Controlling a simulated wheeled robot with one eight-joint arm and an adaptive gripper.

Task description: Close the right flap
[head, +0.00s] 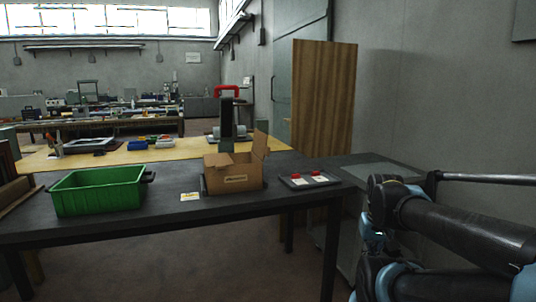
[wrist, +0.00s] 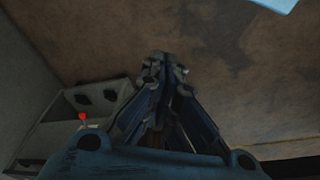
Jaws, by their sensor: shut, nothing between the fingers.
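A cardboard box (head: 234,173) sits on the dark table with its top open. Its right flap (head: 260,144) stands up and leans outward at the right side. Another flap (head: 217,159) shows at the front left, folded outward. My gripper shows in the wrist view (wrist: 165,62) with its fingers together and nothing between them. It points at the brown floor, away from the box. In the head view my arm is at the lower right, well to the right of the box and apart from it. The box does not show clearly in the wrist view.
A green crate (head: 98,190) stands left of the box. A small yellow and white card (head: 190,196) lies between them. A tray with red items (head: 309,180) is right of the box. The dark table (head: 150,214) has bare room along its front edge.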

